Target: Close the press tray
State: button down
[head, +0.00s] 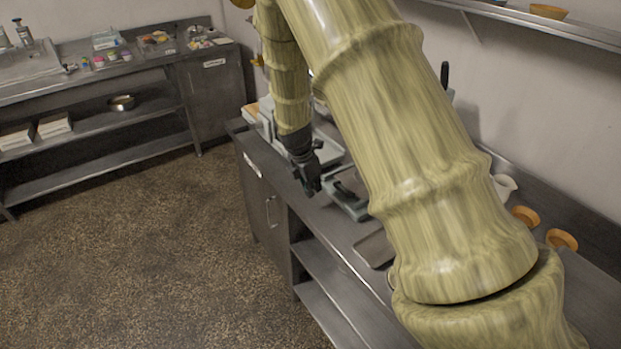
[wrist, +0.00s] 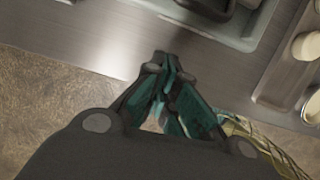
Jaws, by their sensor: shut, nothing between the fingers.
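A grey-green device with a dark top (head: 347,190), which may be the press with its tray, stands on the steel counter and is partly hidden behind my arm. In the wrist view a grey-green tray-like part (wrist: 247,37) with a dark piece on it lies at the top right. I cannot tell whether this tray is open or shut. My gripper (head: 313,192) is shut and empty, pointing down at the counter's front edge, just left of the device. In the wrist view my gripper (wrist: 160,58) has its fingertips together over the counter edge, apart from the tray-like part.
A pale machine (head: 326,152) stands behind my gripper. A flat metal tray (head: 374,249) lies nearer on the counter. White round pieces (wrist: 306,46) sit on a tray at the right of the wrist view. Wooden bowls (head: 525,216) stand by the wall. The floor at left is clear.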

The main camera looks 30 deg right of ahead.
jog(key=p+x, duration=0.1)
jog(key=x, duration=0.2)
jog(key=shift+w+d+r+p, duration=0.15)
jog(key=shift+d+p, duration=0.35)
jog(key=shift+d, duration=0.5)
jog(key=shift+w+d+r+p, duration=0.15)
jog(key=shift+d+p, duration=0.35)
jog(key=shift+d, duration=0.5)
